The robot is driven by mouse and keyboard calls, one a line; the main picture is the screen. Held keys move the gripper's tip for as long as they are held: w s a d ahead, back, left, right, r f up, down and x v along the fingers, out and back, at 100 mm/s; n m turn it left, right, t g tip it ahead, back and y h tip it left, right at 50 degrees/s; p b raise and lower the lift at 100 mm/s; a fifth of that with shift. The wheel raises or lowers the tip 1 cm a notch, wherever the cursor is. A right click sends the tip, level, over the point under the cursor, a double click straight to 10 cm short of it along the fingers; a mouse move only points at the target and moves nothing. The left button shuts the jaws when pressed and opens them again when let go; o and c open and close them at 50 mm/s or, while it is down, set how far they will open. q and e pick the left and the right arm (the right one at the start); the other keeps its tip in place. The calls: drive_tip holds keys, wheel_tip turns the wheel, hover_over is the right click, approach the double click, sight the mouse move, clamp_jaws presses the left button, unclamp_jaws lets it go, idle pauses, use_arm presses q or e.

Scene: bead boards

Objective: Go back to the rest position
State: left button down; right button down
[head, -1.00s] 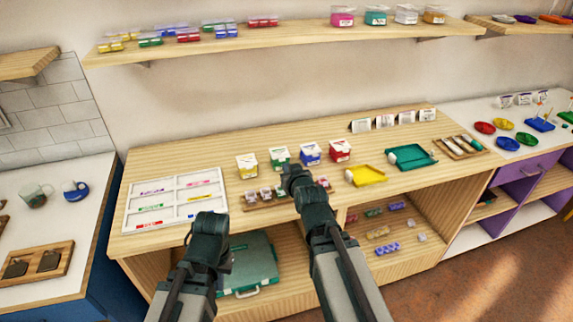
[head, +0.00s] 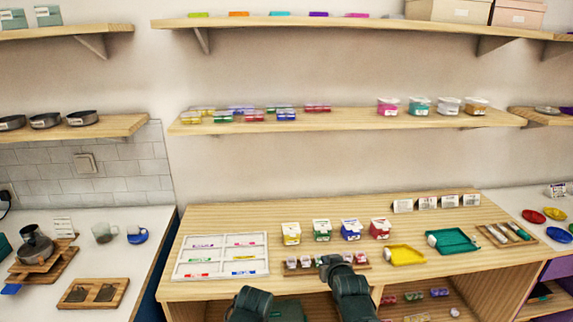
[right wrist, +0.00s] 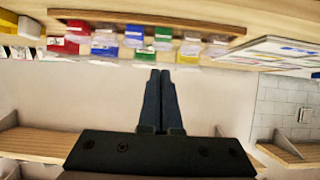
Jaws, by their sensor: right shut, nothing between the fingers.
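My right gripper (head: 331,261) is at the front edge of the wooden bench, just in front of a small wooden rack of little pots (head: 305,263). In the right wrist view the dark fingers of my right gripper (right wrist: 160,75) are together with nothing between them. My left arm ends low in the head view at the left gripper (head: 250,296), in front of the bench; its fingers cannot be made out.
A shelf (head: 345,121) with bead containers runs above.

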drive_tip(key=s+a+f+n+g, duration=0.1)
drive_tip(key=s+a+f+g, duration=0.2)
drive_tip(key=s, duration=0.4)
drive_tip(key=s+a+f+n+g+h+p, duration=0.1)
drive_tip(key=s+a+f+g, duration=0.2)
drive_tip(key=s+g, duration=0.2)
drive_tip(key=s+a+f+n+g+p, duration=0.1)
drive_tip(key=s+a+f+g, duration=0.2)
drive_tip(key=s, duration=0.7)
drive_tip(key=shift+s+a+f+g+h, duration=0.15)
drive_tip(key=shift+a+g+h, duration=0.3)
drive_tip(key=shift+g, duration=0.45)
